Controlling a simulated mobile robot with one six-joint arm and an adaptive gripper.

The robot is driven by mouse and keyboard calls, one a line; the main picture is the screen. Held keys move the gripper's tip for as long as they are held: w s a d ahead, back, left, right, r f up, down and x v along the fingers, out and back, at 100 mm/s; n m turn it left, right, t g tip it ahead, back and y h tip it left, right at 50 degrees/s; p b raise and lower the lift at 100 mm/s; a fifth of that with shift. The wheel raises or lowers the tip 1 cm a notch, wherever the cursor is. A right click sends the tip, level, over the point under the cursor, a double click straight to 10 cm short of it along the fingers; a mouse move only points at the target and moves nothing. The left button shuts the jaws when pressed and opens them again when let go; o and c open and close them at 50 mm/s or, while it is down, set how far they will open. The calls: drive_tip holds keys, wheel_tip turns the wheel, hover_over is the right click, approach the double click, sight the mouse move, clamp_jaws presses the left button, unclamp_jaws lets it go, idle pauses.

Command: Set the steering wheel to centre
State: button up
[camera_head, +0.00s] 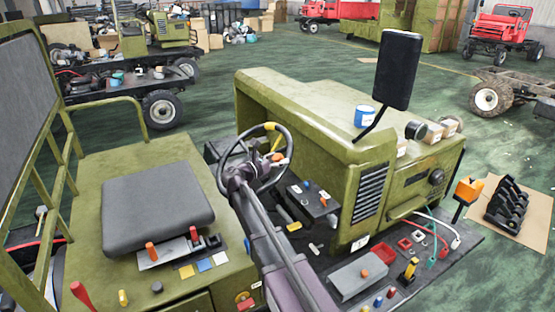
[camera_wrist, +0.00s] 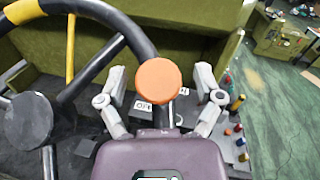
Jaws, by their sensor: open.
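The steering wheel (camera_head: 285,138) is a dark ring on the olive vehicle, with a yellow stretch at its upper right rim in the head view. In the wrist view the wheel (camera_wrist: 105,15) fills the upper left, with a yellow rim stretch at the far upper left, a yellow spoke and a round dark hub. An orange round knob (camera_wrist: 158,82) is at the rim. My gripper (camera_wrist: 160,76) is open, with one grey finger on each side of the knob and gaps visible. In the head view my arm covers part of the wheel, and the fingertips are hard to make out.
A grey seat (camera_head: 155,208) is left of the wheel, and the olive hood (camera_head: 310,105) is to its right. A black mirror (camera_head: 398,70) stands above the hood. A control box (camera_head: 312,198) with small levers is close by the wheel. Several coloured knobs line the lower right deck.

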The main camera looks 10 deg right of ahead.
clamp_jaws()
idle(0.3)
drive_tip(key=shift+s+d+f+g, duration=0.1)
drive_tip(key=shift+d+f+g, duration=0.05)
drive_tip(key=shift+g, duration=0.15)
